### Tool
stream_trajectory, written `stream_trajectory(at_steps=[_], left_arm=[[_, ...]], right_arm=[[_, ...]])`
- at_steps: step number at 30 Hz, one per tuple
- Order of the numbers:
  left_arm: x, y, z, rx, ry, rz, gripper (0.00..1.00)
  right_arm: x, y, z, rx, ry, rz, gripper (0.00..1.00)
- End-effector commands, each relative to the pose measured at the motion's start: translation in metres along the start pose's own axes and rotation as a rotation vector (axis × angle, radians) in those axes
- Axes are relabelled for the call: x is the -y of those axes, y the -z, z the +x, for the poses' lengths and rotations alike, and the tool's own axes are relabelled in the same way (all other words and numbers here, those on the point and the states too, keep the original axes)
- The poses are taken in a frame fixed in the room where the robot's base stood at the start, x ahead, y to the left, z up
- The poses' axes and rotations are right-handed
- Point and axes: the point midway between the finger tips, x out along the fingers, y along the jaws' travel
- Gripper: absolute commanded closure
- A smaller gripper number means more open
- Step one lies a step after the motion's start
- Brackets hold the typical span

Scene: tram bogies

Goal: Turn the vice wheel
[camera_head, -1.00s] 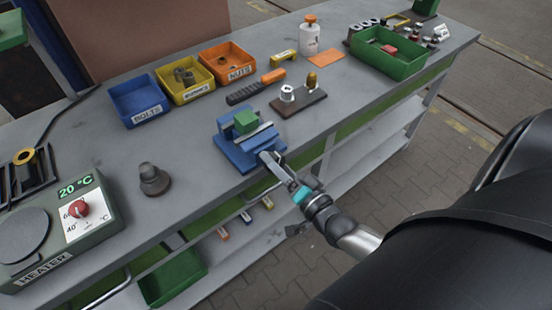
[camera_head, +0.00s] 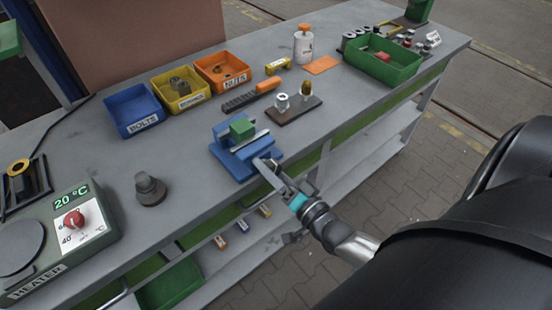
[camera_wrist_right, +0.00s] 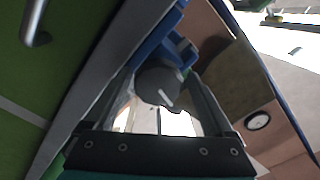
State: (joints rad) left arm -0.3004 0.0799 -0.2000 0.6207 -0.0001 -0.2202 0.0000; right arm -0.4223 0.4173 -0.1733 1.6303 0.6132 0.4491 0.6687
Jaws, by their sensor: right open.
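A blue vice (camera_head: 228,163) stands at the front edge of the grey workbench, with a green block (camera_head: 241,129) between its jaws. The dark grey round vice wheel (camera_wrist_right: 158,82) shows in the right wrist view, with a light bar across its face. My right gripper (camera_head: 270,172) is at the front of the vice, its fingers pointing at the wheel side. In the right wrist view its two fingers (camera_wrist_right: 160,100) stand apart, one on each side of the wheel. I cannot tell whether they touch it. In the head view the gripper mostly hides the wheel. My left gripper is not in view.
Behind the vice are blue (camera_head: 136,109), yellow (camera_head: 180,90) and orange (camera_head: 222,72) bins. A dark plate (camera_head: 290,113) with fittings lies right of the vice, a dark knobbed part (camera_head: 150,188) left. The heater (camera_head: 65,235) is at far left, a green tray (camera_head: 383,58) at back right.

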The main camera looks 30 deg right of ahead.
Motion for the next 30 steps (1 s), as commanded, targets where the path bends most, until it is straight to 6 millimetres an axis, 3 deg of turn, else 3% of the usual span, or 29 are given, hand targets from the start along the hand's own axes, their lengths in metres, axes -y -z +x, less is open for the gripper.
stream_trajectory(at_steps=[11,23,30], left_arm=[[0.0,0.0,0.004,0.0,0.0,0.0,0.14],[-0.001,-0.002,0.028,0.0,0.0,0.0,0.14],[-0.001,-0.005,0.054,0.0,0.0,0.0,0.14]], right_arm=[[-0.004,-0.001,-0.001,0.004,-0.009,-0.115,0.04],[-0.004,-0.002,-0.001,0.002,-0.004,-0.628,0.04],[-0.005,-0.003,-0.001,0.001,-0.002,-0.956,0.04]])
